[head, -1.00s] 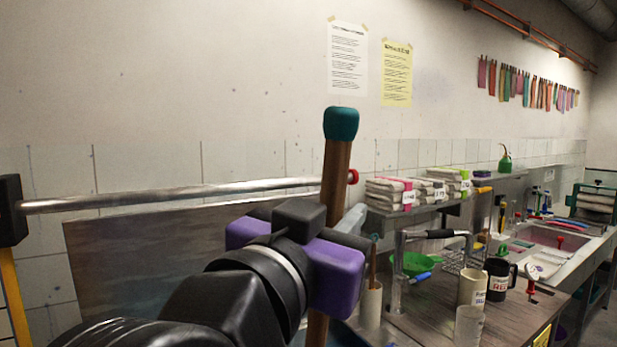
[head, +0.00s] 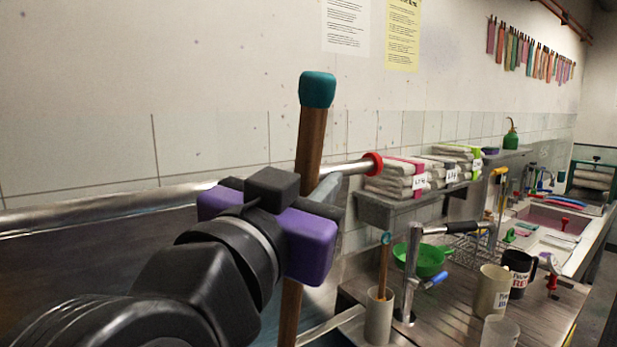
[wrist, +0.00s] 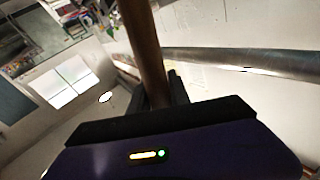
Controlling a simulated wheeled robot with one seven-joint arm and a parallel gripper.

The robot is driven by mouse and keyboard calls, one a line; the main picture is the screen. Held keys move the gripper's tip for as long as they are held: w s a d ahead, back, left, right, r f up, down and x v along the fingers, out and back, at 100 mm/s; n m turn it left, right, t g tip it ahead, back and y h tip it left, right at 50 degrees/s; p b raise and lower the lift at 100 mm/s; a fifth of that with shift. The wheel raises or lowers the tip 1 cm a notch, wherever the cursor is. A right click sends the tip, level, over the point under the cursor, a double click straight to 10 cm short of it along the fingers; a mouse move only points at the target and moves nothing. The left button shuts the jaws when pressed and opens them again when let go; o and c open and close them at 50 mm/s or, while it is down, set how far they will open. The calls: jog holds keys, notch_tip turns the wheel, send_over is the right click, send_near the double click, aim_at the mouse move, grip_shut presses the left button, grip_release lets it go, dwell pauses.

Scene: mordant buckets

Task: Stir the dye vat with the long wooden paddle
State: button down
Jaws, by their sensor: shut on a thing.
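The long wooden paddle (head: 310,145) stands nearly upright, its teal cap at the top. My gripper (head: 308,200), with purple sides, is shut around the paddle's brown shaft. In the wrist view the shaft (wrist: 143,45) runs down between the dark fingers (wrist: 157,93). The shaft continues below my gripper (head: 290,312); its lower end is out of view. A blue-grey area shows beside the lower shaft, perhaps part of the vat, but I cannot tell whether the paddle is in the dye. A dark, flat surface (head: 90,258) lies behind my arm, perhaps the vat's lid.
A metal rail (head: 100,210) with a red end crosses behind the paddle. To the right are a beige holder (head: 378,318) with a wooden stick, a faucet (head: 410,270), a green bowl (head: 432,259) and mugs (head: 492,290). Folded cloths (head: 397,180) sit on a shelf.

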notch_tip(320, 180, down, 20)
jog(key=b, duration=1.5)
jog(key=shift+b, duration=0.35)
jog(key=shift+w+a+f, duration=0.1)
jog(key=shift+w, duration=0.05)
